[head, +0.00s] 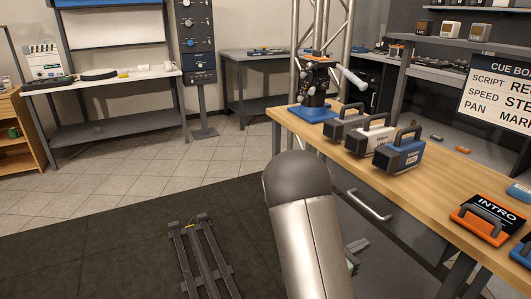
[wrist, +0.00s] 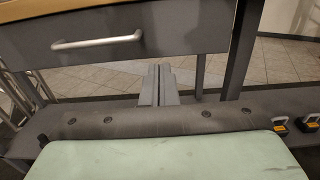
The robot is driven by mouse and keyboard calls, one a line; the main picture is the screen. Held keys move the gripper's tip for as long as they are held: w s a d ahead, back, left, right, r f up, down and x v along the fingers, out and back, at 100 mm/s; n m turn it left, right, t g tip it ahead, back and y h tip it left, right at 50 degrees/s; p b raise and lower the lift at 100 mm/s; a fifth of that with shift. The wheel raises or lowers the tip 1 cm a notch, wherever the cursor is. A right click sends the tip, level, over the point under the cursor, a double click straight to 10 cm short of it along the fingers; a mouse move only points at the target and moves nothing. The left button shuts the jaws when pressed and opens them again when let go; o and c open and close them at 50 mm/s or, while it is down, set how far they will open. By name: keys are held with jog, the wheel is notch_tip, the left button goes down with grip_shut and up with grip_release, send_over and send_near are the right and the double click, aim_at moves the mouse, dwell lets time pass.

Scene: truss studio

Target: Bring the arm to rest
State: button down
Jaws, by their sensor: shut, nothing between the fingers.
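My arm (head: 310,240) rises in the lower middle of the head view, in front of the wooden workbench (head: 440,190). My gripper (wrist: 158,70) is in the middle of the wrist view, its two grey fingers together with nothing between them. It points towards the space under a drawer with a silver handle (wrist: 97,42). In the head view only a small part of the gripper shows beside the arm, low at the bench's near side; the arm hides the rest.
On the bench stand several handled cases (head: 398,152), a black device on a blue base (head: 318,95) and an orange INTRO case (head: 482,218). A dark rail piece (head: 205,258) lies on the floor mat. Two yellow-black padlocks (wrist: 280,124) sit low at right. Open floor lies left.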

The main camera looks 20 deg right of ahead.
jog(key=s+a+r+m+g+y+p, duration=0.3)
jog(key=s+r+m+p, duration=0.2)
jog(key=s+r, duration=0.15)
jog(key=s+a+r+m+g+y+p, duration=0.2)
jog(key=s+a+r+m+g+p, duration=0.1)
jog(key=s+r+m+g+p, duration=0.25)
jog(key=s+a+r+m+t+y+p, duration=0.2)
jog(key=a+r+m+y+p, duration=0.2)
jog(key=a, duration=0.6)
jog(key=s+a+r+m+t+y+p, duration=0.3)
jog(key=a+r+m+y+p, duration=0.2)
jog(key=a+r+y, duration=0.3)
jog(key=a+r+p, duration=0.1)
jog(key=a+r, duration=0.1)
jog(key=a, duration=0.1)
jog(key=shift+s+r+y, duration=0.15)
jog(key=shift+r+y, duration=0.15)
jog(key=shift+y, duration=0.1)
jog(key=shift+t, duration=0.25)
